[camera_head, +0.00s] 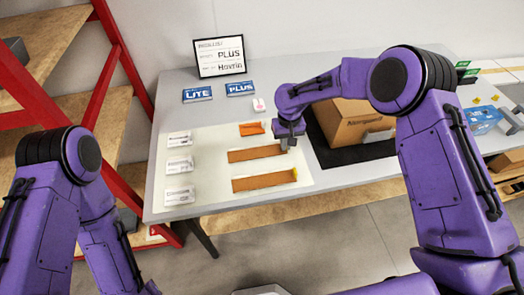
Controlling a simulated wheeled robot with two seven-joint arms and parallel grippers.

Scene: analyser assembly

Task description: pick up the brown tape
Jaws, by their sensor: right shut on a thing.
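Two long brown strips lie on the pale mat (215,150), an upper one (254,154) and a lower one (262,182); I take the brown tape to be one of these. My right gripper (288,145) is at the right end of the upper brown strip, shut on what seems to be that end. The gripper hides the contact, so whether the strip is lifted cannot be told. The lower strip has a yellowish right end and is apart from the gripper. My left arm hangs at the lower left and its gripper is out of view.
An orange piece (252,128) lies above the strips, and several white label cards (179,166) lie to their left. An open cardboard box (352,121) stands on a black mat (333,155) to the right. A framed sign (220,57) and blue cards (197,93) are behind.

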